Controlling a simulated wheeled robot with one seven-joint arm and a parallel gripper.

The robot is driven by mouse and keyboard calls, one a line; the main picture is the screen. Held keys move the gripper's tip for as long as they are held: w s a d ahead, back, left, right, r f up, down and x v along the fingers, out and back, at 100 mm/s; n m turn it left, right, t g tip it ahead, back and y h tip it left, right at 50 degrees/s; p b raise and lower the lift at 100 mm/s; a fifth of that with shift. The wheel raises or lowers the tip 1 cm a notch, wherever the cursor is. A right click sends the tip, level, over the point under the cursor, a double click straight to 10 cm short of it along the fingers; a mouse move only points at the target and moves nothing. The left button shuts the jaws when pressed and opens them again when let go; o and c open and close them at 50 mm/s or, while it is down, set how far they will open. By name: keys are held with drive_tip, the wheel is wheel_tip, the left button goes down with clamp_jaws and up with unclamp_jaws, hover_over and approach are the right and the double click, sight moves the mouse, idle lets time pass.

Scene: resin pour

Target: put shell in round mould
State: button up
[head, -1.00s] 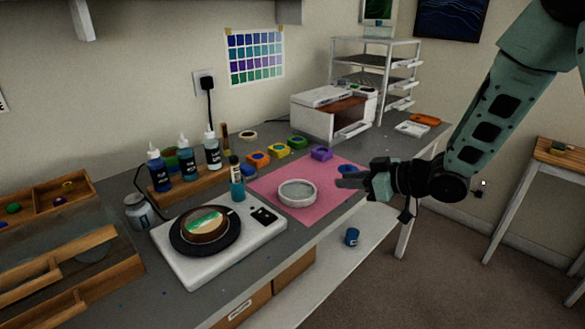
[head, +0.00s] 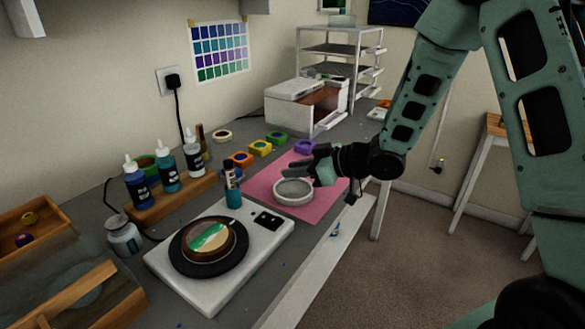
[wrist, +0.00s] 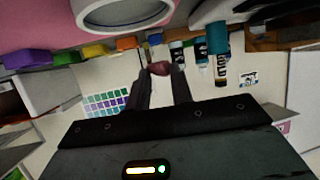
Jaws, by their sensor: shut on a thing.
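The round mould (head: 294,191) is a white ring with a grey inside on the pink mat (head: 262,184). It also shows at the top of the wrist view (wrist: 82,17). My gripper (head: 318,170) is just above the mould's far right rim in the head view. In the wrist view, the fingers (wrist: 163,76) are shut on a small dark pink thing at their tips, which looks like the shell (wrist: 159,67). The shell cannot be made out in the head view. The mould's far right rim is partly covered by my gripper.
A white scale (head: 176,269) with a black plate and a round wooden piece stands at the front. Dropper bottles (head: 167,173) stand in a wooden rack left of the mat. Small coloured moulds (head: 260,148) line the back. A white printer-like box (head: 299,104) is behind them.

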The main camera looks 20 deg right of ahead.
drive_tip(key=shift+f+b, duration=2.15)
drive_tip(key=shift+f, duration=0.35)
drive_tip(key=o, duration=1.4)
wheel_tip(320, 180, up, 7)
drive_tip(key=p, duration=0.6)
drive_tip(key=shift+p, duration=0.3)
drive_tip(key=shift+a, duration=0.1)
